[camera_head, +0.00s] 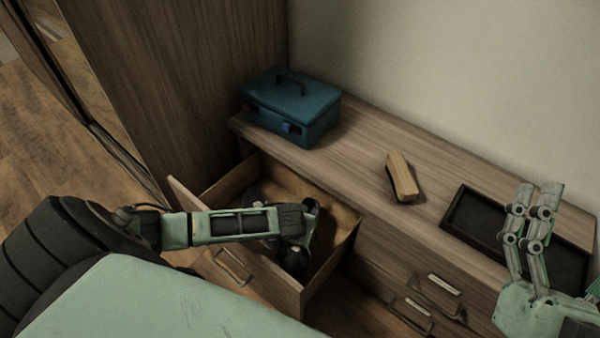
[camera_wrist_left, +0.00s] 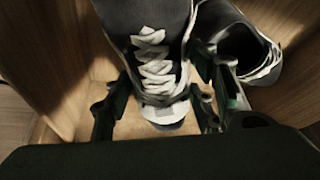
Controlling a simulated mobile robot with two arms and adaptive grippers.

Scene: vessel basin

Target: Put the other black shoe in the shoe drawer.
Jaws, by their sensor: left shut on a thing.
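My left gripper (camera_head: 300,232) is down inside the open shoe drawer (camera_head: 335,253). It is shut on a black shoe (camera_wrist_left: 150,22) with white laces and a white toe edge, as the left wrist view shows. The fingers lie on both sides of the shoe. A second black shoe (camera_wrist_left: 236,42) with a pale sole is beside it at the right in that view, with its opening showing. In the head view my arm and gripper hide much of the shoes.
A teal box with a handle (camera_head: 292,98) stands on the cabinet top (camera_head: 345,140) at the back left. A wooden block-like brush (camera_head: 403,178) lies mid-top. A black tray (camera_head: 466,208) is at the right. Closed drawers with handles (camera_head: 411,315) are right of the open one.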

